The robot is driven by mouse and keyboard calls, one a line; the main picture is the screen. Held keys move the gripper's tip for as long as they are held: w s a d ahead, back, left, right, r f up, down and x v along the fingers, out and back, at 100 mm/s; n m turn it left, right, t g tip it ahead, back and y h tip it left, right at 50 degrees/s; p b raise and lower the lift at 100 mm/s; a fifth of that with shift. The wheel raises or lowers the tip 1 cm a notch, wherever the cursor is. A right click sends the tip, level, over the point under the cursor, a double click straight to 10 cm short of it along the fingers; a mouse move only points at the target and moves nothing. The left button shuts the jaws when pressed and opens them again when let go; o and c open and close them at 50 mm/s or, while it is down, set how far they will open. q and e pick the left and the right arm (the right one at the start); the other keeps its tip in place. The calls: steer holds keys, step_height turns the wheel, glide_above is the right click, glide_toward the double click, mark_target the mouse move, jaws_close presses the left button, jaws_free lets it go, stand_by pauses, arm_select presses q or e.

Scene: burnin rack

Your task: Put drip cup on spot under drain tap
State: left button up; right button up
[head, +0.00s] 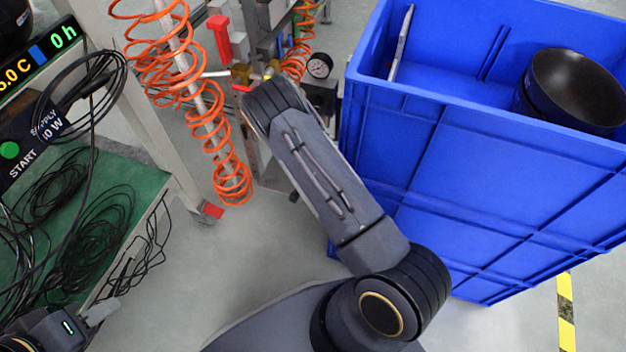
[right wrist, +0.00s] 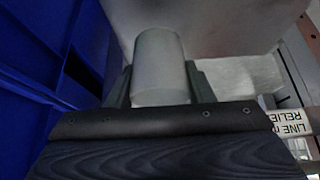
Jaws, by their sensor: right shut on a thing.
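In the right wrist view my right gripper (right wrist: 160,88) is shut on a plain light-grey cylinder, which looks like the drip cup (right wrist: 160,60), with one finger on each side. In the head view the right gripper and cup are hidden behind my own right arm. Brass fittings with a red handle (head: 242,88) show just beyond that arm; I cannot tell if they are the drain tap. The spot under the tap is not clearly visible. My left gripper (head: 98,314) is at the lower left of the head view, its jaw opening unclear.
A large blue crate (head: 480,190) with a black bowl (head: 572,88) inside stands at right, and its side is close in the wrist view. An orange coiled hose (head: 230,180) hangs left of my arm. A green bench (head: 120,205) with black cables is at left.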

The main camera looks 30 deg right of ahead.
steer(key=shift+w+d+f+b, duration=0.1)
steer(key=shift+f+b, duration=0.95)
steer(key=shift+f, duration=0.7)
steer(key=shift+f, duration=0.2)
steer(key=o, duration=1)
steer(key=shift+r, duration=0.15)
steer(key=shift+r, duration=0.3)
steer(key=p+v, duration=0.5)
steer(key=v, duration=0.6)
steer(key=shift+s+r, duration=0.2)
